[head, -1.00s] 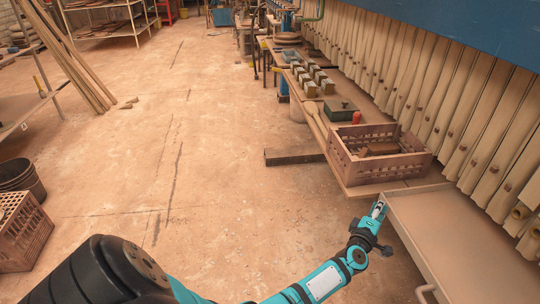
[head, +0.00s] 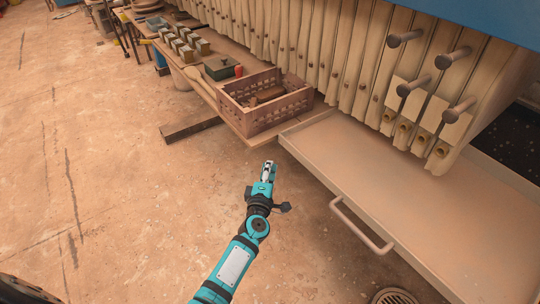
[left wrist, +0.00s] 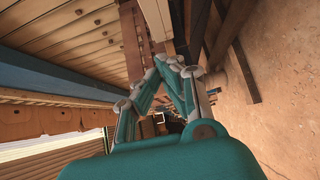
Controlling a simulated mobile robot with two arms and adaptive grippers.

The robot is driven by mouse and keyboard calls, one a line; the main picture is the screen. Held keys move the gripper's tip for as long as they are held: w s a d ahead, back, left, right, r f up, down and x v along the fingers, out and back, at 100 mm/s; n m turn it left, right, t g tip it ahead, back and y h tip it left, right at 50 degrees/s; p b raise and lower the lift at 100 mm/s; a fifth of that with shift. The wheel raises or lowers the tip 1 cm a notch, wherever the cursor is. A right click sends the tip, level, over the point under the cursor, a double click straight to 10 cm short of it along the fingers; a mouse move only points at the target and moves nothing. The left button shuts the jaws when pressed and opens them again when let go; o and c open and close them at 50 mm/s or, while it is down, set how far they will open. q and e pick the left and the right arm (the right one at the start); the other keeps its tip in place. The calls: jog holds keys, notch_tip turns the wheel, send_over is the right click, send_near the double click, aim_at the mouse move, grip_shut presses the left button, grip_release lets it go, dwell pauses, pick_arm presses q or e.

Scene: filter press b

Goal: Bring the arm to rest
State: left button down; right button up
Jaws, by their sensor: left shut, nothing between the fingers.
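My left gripper (head: 268,170) is in the head view, at the end of my teal arm that rises from the bottom. It is shut and empty. It is over the floor beside the near left corner of a metal tray, below the crate's bench end, and it seems to touch neither. In the left wrist view the left gripper's fingers (left wrist: 172,62) come together at their tips with nothing between them. My right gripper is in neither view.
A wide tray (head: 400,205) with a bar handle (head: 360,228) lies under the hanging filter plates (head: 320,50). A brown crate (head: 262,115) stands on the bench (head: 205,85). A beam (head: 190,128) lies on the floor. The floor (head: 110,170) at left is mostly clear.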

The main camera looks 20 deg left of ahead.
pick_arm(q)
jog(key=s, duration=0.3)
jog(key=shift+s+d, duration=0.1)
jog(key=shift+s, duration=0.15)
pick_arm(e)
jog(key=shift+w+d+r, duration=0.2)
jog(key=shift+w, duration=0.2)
